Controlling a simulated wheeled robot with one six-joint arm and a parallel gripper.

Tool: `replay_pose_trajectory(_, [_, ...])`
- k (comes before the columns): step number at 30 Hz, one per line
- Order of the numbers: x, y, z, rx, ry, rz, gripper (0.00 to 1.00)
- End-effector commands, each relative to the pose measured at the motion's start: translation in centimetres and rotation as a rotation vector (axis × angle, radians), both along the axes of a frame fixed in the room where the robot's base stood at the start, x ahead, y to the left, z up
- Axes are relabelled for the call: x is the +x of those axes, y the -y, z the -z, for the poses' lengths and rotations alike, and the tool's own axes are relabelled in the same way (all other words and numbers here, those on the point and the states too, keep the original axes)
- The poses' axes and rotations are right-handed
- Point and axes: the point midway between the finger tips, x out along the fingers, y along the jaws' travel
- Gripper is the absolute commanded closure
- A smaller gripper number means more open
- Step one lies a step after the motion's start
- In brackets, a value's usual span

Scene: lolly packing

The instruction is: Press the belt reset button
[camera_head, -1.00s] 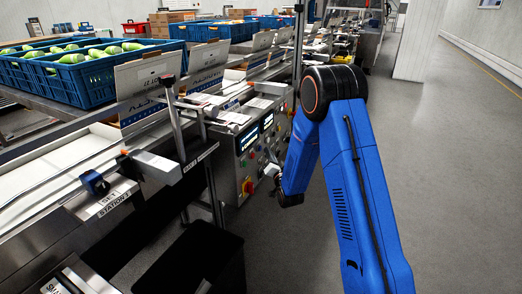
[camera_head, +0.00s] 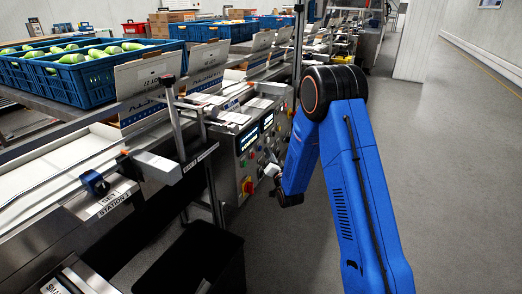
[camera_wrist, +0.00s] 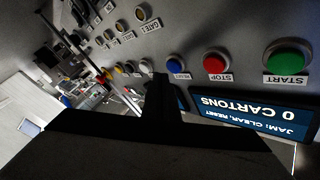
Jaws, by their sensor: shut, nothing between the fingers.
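The blue reset button (camera_wrist: 175,63), labelled RESET, is on the grey control panel (camera_wrist: 245,22) in the wrist view. The red STOP button (camera_wrist: 215,62) and green START button (camera_wrist: 285,57) are to its right. My gripper (camera_wrist: 158,84) is shut and empty, its dark tip just below and left of the blue button in the picture. I cannot tell whether it touches the panel. In the head view my gripper (camera_head: 270,170) is close to the panel face (camera_head: 243,160). The button under it cannot be made out there.
The panel screen (camera_wrist: 245,112) reads "0 CARTONS" and "JAM: CLEAR, RESET". More buttons and knobs, one labelled GATE, sit nearby. A black bin (camera_head: 190,262) stands below. The floor to the right is clear.

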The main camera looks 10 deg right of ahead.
Motion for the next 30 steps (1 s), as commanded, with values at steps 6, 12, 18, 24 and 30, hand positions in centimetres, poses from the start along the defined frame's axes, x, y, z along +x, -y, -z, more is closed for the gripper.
replay_pose_trajectory(6, [0.07,-0.12,-0.01,0.0,0.0,0.0,1.0])
replay_pose_trajectory(12, [0.4,-0.6,0.01,0.0,-0.001,-0.001,1.0])
replay_pose_trajectory(18, [0.49,-0.69,0.0,0.0,0.0,0.0,1.0])
replay_pose_trajectory(24, [0.5,-0.7,-0.03,0.0,0.0,0.0,1.0])
replay_pose_trajectory(30, [0.58,-0.82,-0.03,0.0,0.0,0.0,1.0])
